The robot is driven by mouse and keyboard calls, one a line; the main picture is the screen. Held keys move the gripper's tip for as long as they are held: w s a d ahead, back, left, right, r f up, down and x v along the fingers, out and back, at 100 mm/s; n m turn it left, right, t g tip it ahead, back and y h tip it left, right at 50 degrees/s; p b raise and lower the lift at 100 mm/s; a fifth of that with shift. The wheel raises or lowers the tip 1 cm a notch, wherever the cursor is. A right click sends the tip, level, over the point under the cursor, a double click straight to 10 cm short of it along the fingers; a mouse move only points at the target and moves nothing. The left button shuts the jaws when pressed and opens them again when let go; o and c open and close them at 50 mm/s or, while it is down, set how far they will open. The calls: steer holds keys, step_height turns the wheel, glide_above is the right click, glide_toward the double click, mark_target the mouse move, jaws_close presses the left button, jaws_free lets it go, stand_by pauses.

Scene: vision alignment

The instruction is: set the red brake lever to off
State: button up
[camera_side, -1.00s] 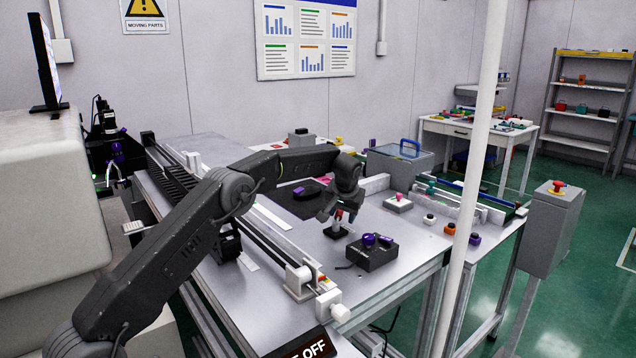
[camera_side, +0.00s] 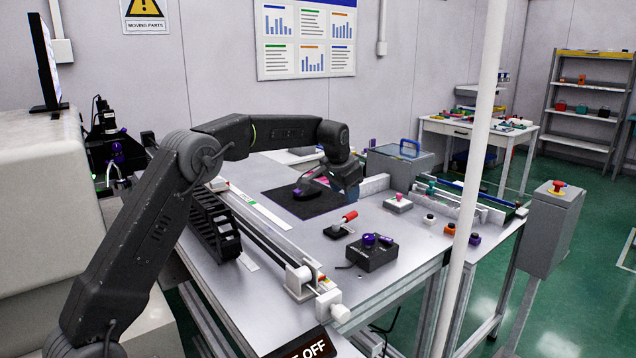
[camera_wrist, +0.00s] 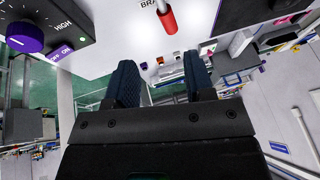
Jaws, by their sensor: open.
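The red brake lever (camera_side: 349,216) stands on a small dark base (camera_side: 336,232) on the bench. Its handle leans up to the right in the side view. In the wrist view the lever (camera_wrist: 167,19) shows at the top centre, with part of a label beside it. My gripper (camera_side: 350,188) is behind the lever in the side view, apart from it. In the wrist view my gripper (camera_wrist: 160,75) has its two bluish fingers spread and nothing between them. The lever's off mark cannot be read.
A dark box with purple knobs (camera_side: 372,252) stands just in front of the lever. A black mat (camera_side: 290,205) with a dark, purple-tipped item lies behind left. A rail (camera_side: 265,235) runs along the left; a white block with a red button (camera_side: 398,203) stands right.

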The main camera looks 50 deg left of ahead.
mark_target(346, 221)
steer(key=s+d+r, duration=0.4)
steer(key=s+d, duration=0.1)
steer(key=s, duration=0.3)
steer(key=s+d+r+h, duration=0.1)
steer(key=s+d+r, duration=0.4)
steer(key=s, duration=0.4)
steer(key=shift+d+r, duration=0.2)
steer(key=shift+d, duration=0.3)
steer(key=shift+c, duration=0.4)
